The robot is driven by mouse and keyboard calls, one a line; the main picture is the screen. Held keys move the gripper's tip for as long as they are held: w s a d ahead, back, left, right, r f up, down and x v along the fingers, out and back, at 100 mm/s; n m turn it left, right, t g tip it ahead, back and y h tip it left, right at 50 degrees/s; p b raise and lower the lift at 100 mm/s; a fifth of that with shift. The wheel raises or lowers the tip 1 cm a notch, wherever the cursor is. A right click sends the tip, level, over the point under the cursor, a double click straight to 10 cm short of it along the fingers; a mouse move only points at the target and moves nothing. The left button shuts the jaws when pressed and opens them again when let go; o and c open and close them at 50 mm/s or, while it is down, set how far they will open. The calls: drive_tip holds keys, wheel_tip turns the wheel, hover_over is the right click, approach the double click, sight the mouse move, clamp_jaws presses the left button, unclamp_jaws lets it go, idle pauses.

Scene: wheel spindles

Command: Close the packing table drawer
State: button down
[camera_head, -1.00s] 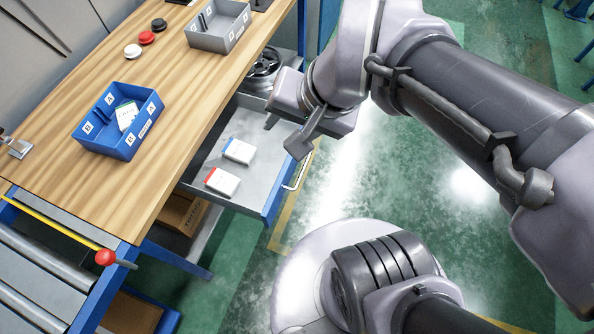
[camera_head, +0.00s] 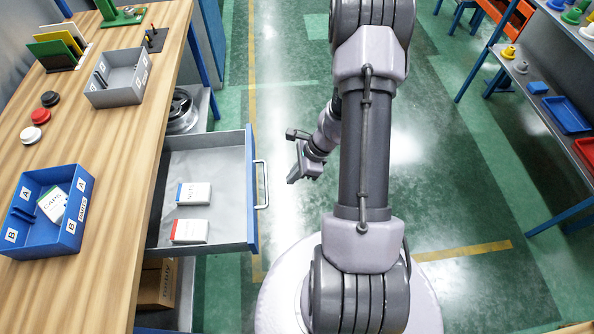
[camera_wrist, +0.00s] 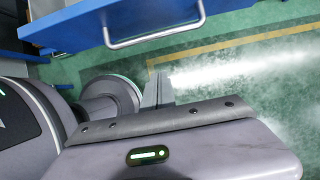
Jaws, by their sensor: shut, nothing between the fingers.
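The packing table (camera_head: 120,200) stands on the left in the head view. Its drawer (camera_head: 205,165) is pulled open to the right, with a grey inside, a blue front and a silver bar handle (camera_head: 262,185). Two small boxes lie in it, one blue and white (camera_head: 193,194), one red and white (camera_head: 189,231). My gripper (camera_head: 293,181) is shut and empty, to the right of the handle and apart from it. In the wrist view, the handle (camera_wrist: 155,40) and blue drawer front (camera_wrist: 80,27) show at the top, beyond my gripper (camera_wrist: 158,80).
On the tabletop are a blue bin (camera_head: 82,205), a grey bin (camera_head: 115,97) and several round pieces. A cardboard box (camera_head: 157,284) lies under the drawer. Green floor between the drawer and the right shelf (camera_head: 535,90) is open apart from my arm and base.

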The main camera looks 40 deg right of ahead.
drive_tip(key=w+a, duration=0.1)
drive_tip(key=w+a+f+b, duration=0.1)
drive_tip(key=w+a, duration=0.1)
drive_tip(key=a, duration=0.1)
drive_tip(key=shift+a+f, duration=0.1)
drive_tip(key=shift+f, duration=0.05)
